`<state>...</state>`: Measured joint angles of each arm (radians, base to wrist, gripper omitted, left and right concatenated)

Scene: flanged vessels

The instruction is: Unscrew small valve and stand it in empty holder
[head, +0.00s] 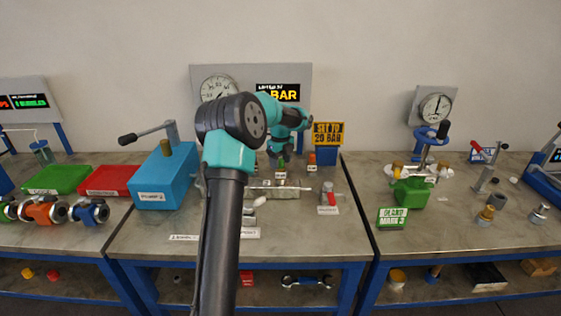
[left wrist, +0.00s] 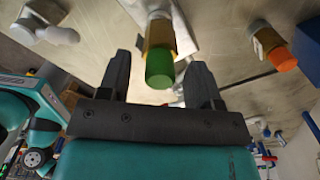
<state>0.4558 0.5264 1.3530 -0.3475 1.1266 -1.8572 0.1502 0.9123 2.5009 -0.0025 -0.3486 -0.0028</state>
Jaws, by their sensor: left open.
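A small brass valve-like piece with a green end (left wrist: 160,68) shows in the left wrist view, at a pale plate. Its green end lies in the picture between the two dark fingers of my left gripper (left wrist: 161,76), which is open; I see no contact. In the head view the green end (head: 281,163) shows just below my left gripper (head: 278,156). A similar brass piece with an orange end (left wrist: 283,58) is to the right; it also shows in the head view (head: 312,158). I cannot tell which holder is empty. My right gripper is not in view.
A metal block (head: 280,191) and a red-handled fitting (head: 328,195) stand in front on the bench. A blue box (head: 165,180) with a lever is at the left. A yellow sign (head: 328,133) stands behind at the right. My left arm hides part of the bench.

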